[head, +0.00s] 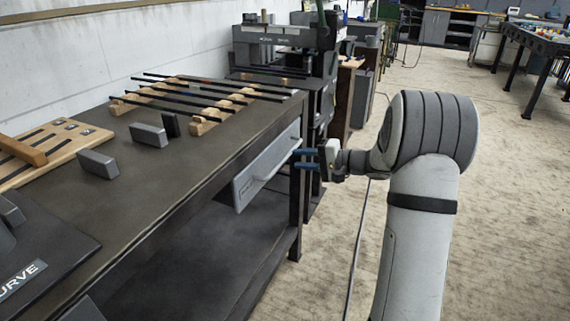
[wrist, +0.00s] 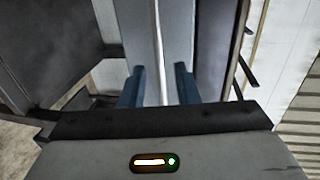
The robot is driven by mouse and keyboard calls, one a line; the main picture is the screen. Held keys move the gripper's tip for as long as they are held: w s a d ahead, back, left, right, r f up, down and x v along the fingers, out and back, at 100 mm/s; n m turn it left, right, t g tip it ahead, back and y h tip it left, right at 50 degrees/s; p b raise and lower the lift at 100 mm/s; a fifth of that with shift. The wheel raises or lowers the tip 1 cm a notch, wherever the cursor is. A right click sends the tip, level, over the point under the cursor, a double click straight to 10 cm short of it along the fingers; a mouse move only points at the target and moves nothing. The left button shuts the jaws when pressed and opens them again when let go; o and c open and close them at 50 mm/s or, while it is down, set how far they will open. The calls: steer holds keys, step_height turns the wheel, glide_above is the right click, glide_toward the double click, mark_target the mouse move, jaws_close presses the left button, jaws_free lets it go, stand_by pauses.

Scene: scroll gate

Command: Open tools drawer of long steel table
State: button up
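The long steel table (head: 190,187) stands at the left with a dark top. Its light grey tools drawer (head: 246,188) sits under the top on the side facing me and looks shut. A pale bar handle (head: 277,167) runs along the drawer front. My gripper (head: 306,159) is at the right end of the drawer, its two blue fingers apart. In the wrist view the fingers (wrist: 158,86) point at the drawer front (wrist: 124,30). The thin pale handle (wrist: 158,45) lines up with the gap between them. I cannot tell whether the fingertips reach around it.
On the tabletop are wooden racks with dark rods (head: 205,105), grey blocks (head: 98,164) and a wooden board (head: 50,145). A table leg (head: 296,215) stands just below my gripper. A dark machine (head: 285,45) stands beyond the table. The floor (head: 500,200) at right is clear.

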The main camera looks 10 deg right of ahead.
mark_target(286, 156)
steer(key=b+x, duration=0.1)
steer(key=x, duration=0.4)
steer(key=shift+w+a, duration=0.15)
steer(key=shift+a, duration=0.1)
steer(key=shift+c, duration=0.5)
jaws_close()
steer(key=shift+f, duration=0.1)
